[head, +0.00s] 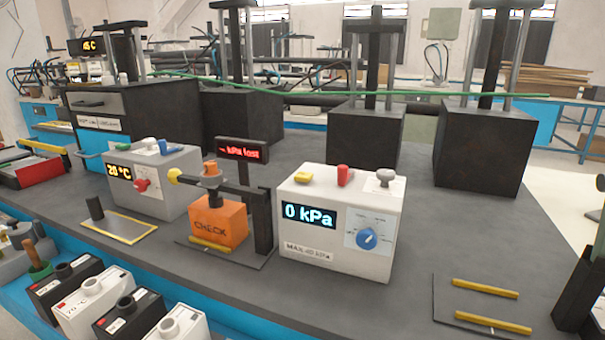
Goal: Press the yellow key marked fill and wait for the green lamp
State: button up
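A white box (318,255) stands on the dark grey bench, with a lit "0 kPa" display (309,215) and a blue knob (367,239) on its front. On its top, from left to right, are a yellow key (303,178), a red key (343,175) and a grey mushroom-shaped button (385,177). No marking on the yellow key can be read from here. I see no lit green lamp. A small black sign (242,149) behind shows red glowing text, perhaps "kPa lost". My gripper is not identifiable in view.
Left of the box are an orange block (218,222) marked CHECK under a yellow-tipped lever (175,176), and a second white box (155,193) with a "20 °C" display. Several dark and white battery-like blocks line the front left. A plate with yellow bars (485,289) lies right.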

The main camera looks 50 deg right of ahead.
grip_shut()
dwell(0.3)
dwell(1.1)
